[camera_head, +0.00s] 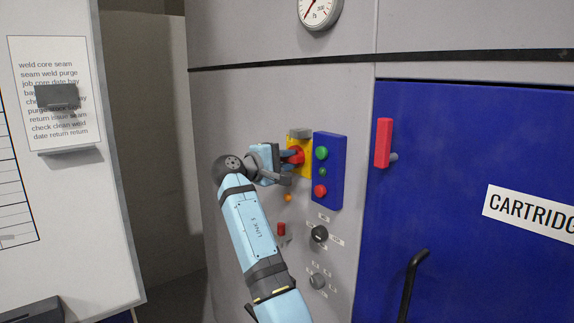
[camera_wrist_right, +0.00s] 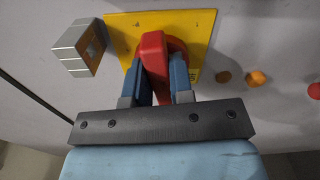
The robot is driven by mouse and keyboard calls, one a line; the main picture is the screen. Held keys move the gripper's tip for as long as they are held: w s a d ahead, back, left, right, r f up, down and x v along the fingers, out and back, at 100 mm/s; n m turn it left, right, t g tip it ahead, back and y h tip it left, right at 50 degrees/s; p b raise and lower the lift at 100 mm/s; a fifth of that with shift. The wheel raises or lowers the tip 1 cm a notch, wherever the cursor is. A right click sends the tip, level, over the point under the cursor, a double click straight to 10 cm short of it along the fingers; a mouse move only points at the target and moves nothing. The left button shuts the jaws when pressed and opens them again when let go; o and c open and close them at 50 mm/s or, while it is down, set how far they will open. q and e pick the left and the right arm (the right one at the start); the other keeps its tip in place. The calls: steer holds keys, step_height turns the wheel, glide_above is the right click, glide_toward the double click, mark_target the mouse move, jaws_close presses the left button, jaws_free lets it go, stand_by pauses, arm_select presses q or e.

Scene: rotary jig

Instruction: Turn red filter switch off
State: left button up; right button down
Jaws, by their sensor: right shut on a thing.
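The red switch (camera_head: 297,153) sits on a yellow plate (camera_head: 305,169) on the grey machine wall, left of a blue button box. In the right wrist view the red handle (camera_wrist_right: 153,60) stands between the two blue fingers of my right gripper (camera_wrist_right: 160,80), with the yellow plate (camera_wrist_right: 195,27) behind it. My right gripper (camera_head: 289,158) is shut on this handle in the head view too. The fingers and wrist hide part of the switch, so its exact angle in the head view is hard to tell. My left gripper is not in view.
A grey metal block (camera_wrist_right: 78,47) sits beside the yellow plate. The blue button box (camera_head: 334,175) is close on the right. Below are a small red toggle (camera_head: 281,229) and a black knob (camera_head: 319,233).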

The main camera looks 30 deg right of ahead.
steer(key=shift+f+m+b, duration=0.1)
steer(key=shift+m+b, duration=0.2)
steer(key=shift+m, duration=0.6)
steer(key=c, duration=1)
jaws_free()
steer(key=s+a+b, duration=0.1)
steer(key=a, duration=1.2)
steer(key=shift+a, duration=0.4)
steer(key=shift+s, duration=0.1)
